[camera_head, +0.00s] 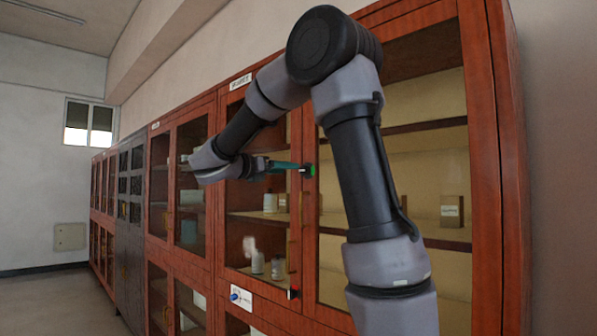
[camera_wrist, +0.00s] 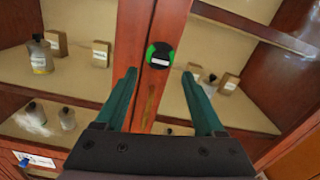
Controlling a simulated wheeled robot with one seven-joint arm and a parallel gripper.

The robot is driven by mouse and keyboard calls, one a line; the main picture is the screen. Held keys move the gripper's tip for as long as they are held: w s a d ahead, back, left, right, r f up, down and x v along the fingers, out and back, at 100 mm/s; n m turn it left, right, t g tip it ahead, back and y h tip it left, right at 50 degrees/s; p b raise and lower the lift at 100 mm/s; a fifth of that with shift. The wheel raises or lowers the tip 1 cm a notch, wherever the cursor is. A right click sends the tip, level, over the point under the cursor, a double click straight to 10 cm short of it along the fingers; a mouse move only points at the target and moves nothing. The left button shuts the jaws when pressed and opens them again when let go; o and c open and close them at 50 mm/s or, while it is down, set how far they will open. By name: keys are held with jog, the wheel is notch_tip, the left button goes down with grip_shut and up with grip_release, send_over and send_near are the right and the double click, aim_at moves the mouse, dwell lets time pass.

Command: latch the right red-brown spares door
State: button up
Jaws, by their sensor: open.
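The red-brown cabinet's right glass door (camera_head: 480,130) looks closed, with its left stile beside the left door (camera_head: 223,160). A round black-and-green latch knob (camera_head: 311,170) sits high at the meeting stiles; in the wrist view the knob (camera_wrist: 159,56) shows a white bar, slightly tilted. A second latch with a red mark (camera_head: 293,292) sits lower on the stile. My gripper (camera_head: 297,167) is open and empty just in front of the upper knob. In the wrist view its teal fingers (camera_wrist: 159,75) are spread either side of the stile, with the knob between and beyond their tips.
Bottles (camera_wrist: 40,55) and small boxes (camera_wrist: 101,54) stand on shelves behind the glass. A white label with a blue knob (camera_head: 236,296) is on the lower frame. Dark grey cabinets (camera_head: 128,185) stand farther left. Floor (camera_head: 60,305) is clear at left.

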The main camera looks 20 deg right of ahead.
aim_at(302, 170)
jog(key=x, duration=0.7)
jog(key=shift+d+f, duration=0.1)
jog(key=shift+d, duration=0.05)
grip_shut()
